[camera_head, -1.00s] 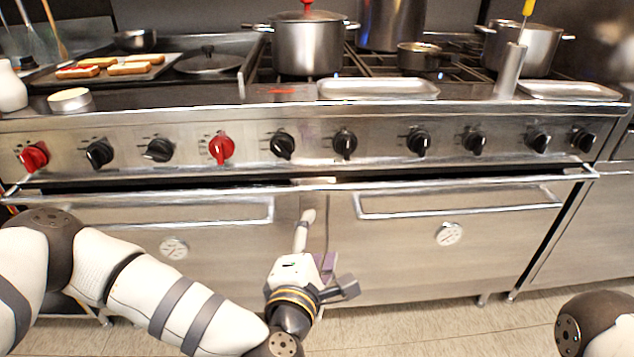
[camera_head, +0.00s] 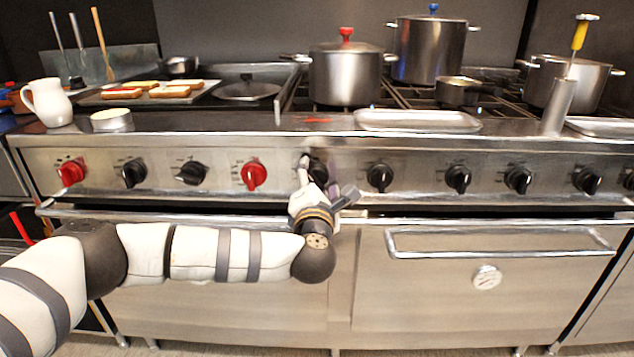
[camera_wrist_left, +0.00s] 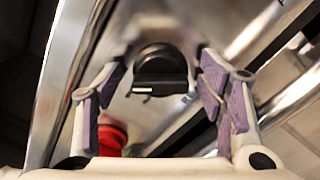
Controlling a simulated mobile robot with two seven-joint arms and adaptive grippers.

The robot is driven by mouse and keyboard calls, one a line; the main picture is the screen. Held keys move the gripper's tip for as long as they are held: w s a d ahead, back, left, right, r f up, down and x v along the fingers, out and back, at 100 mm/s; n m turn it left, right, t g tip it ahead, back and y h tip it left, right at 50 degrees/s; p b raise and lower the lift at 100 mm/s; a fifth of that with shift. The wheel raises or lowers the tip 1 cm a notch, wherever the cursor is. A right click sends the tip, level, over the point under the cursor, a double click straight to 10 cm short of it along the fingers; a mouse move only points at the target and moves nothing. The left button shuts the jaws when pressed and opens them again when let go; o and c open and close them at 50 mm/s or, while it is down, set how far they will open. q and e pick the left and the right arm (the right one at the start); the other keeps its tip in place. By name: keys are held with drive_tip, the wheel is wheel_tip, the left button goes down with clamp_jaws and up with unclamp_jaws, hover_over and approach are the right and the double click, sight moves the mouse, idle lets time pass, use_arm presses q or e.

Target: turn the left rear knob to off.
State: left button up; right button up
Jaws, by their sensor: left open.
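A row of knobs lines the stove's steel front panel. My left gripper (camera_head: 309,172) is up at the panel, at a black knob (camera_head: 319,168) just right of a red knob (camera_head: 254,174). The gripper partly hides this black knob in the head view. In the left wrist view the same black knob (camera_wrist_left: 160,68) sits between the two open, purple-padded fingers, with a short white mark on its face. I cannot tell whether the fingers touch it. The red knob (camera_wrist_left: 112,138) shows low beside the left finger. Which knob is the left rear one is not labelled legibly.
Below the knobs runs a steel oven handle (camera_head: 500,241). On the stove top are a red-knobbed pot (camera_head: 345,78), a blue-knobbed pot (camera_head: 431,50), a small saucepan (camera_head: 457,91) and a metal tray (camera_head: 417,121). A white jug (camera_head: 47,103) stands at left.

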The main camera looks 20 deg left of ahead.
use_arm(q)
drive_tip(key=c, duration=1.2)
drive_tip(key=shift+o, duration=0.2)
drive_tip(key=shift+r, duration=0.1)
use_arm(e)
drive_tip(key=shift+w+r, duration=0.1)
drive_tip(key=shift+r, duration=0.05)
use_arm(q)
drive_tip(key=m+p, duration=0.2)
drive_tip(key=m, duration=0.1)
drive_tip(key=shift+r, duration=0.1)
drive_tip(key=m+p, duration=0.1)
drive_tip(key=m, duration=0.1)
drive_tip(key=shift+m, duration=0.3)
drive_tip(key=shift+f+m, duration=0.25)
drive_tip(key=shift+m, duration=0.45)
use_arm(e)
drive_tip(key=shift+w+r+t, duration=0.2)
drive_tip(key=shift+w+r, duration=0.35)
drive_tip(key=shift+r, duration=0.2)
drive_tip(key=shift+w+r+t, duration=0.2)
drive_tip(key=shift+w+r, duration=0.35)
drive_tip(key=shift+r, duration=0.2)
